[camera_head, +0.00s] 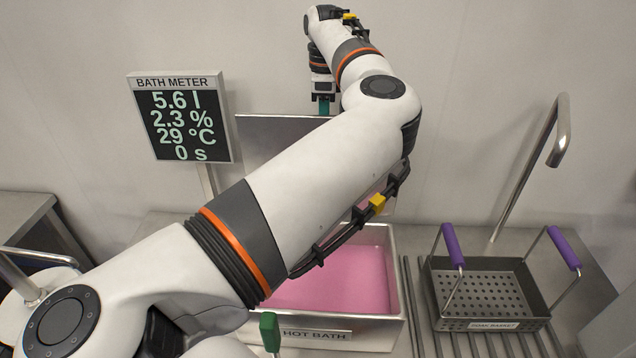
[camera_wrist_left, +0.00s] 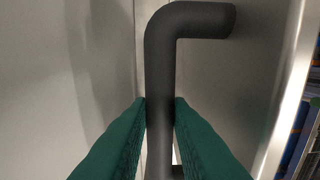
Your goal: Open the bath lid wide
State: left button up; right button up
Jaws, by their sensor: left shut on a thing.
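The hot bath (camera_head: 395,290) is a steel tank of pink liquid with a "HOT BATH" label on its front. Its grey lid (camera_head: 270,130) stands raised at the back of the tank, partly hidden by my left arm. My left gripper (camera_head: 322,106) is high at the lid's top edge. In the left wrist view, the green fingers (camera_wrist_left: 160,105) are shut on the dark bent lid handle (camera_wrist_left: 190,20), one on each side of its bar. The lid's metal surface (camera_wrist_left: 225,90) lies behind the handle. My right gripper is not in view.
A bath meter (camera_head: 180,118) stands at the left, reading 5.6 l, 2.3 %, 29 °C and 0 s. A perforated basket (camera_head: 490,295) with purple handles sits at the right, below a bent metal pipe (camera_head: 530,170). A green-topped lever (camera_head: 269,330) is at the tank's front.

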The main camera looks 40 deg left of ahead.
pick_arm(q)
jog(key=w+a+p, duration=0.1)
jog(key=w+a+f+p, duration=0.1)
jog(key=w+p, duration=0.1)
jog(key=shift+w+a, duration=0.1)
jog(key=shift+a, duration=0.25)
jog(key=shift+s+d+r+b, duration=0.15)
jog(key=shift+s+d+b, duration=0.25)
jog(key=shift+s, duration=0.1)
